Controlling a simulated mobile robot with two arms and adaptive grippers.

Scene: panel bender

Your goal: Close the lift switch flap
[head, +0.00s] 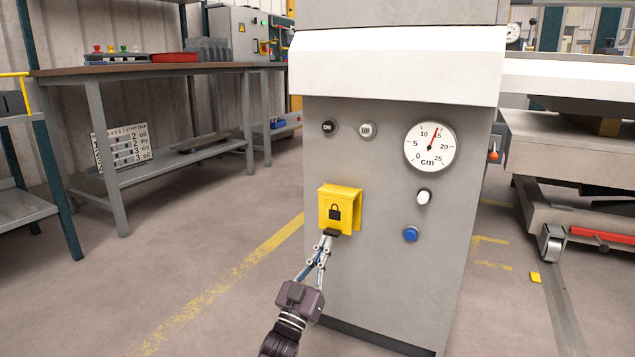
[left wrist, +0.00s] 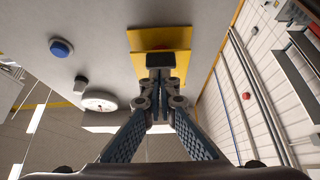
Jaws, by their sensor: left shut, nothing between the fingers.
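The lift switch flap (head: 337,207) is yellow with a black padlock mark, on the front of the grey machine column. In the head view its marked face points outward and hangs down, and the switch behind it is hidden. I cannot tell whether it is fully seated. My left gripper (head: 330,233) is shut and empty, its fingertips at the flap's lower edge; I cannot tell whether they touch it. In the left wrist view, the shut fingertips (left wrist: 160,61) overlap the yellow flap (left wrist: 150,38). My right gripper is not in view.
The column (head: 385,270) carries a round cm gauge (head: 431,147), a white-topped knob (head: 424,196), a blue button (head: 410,234) and two small buttons above the flap. A workbench (head: 150,69) stands at the left. The floor between bench and column is clear.

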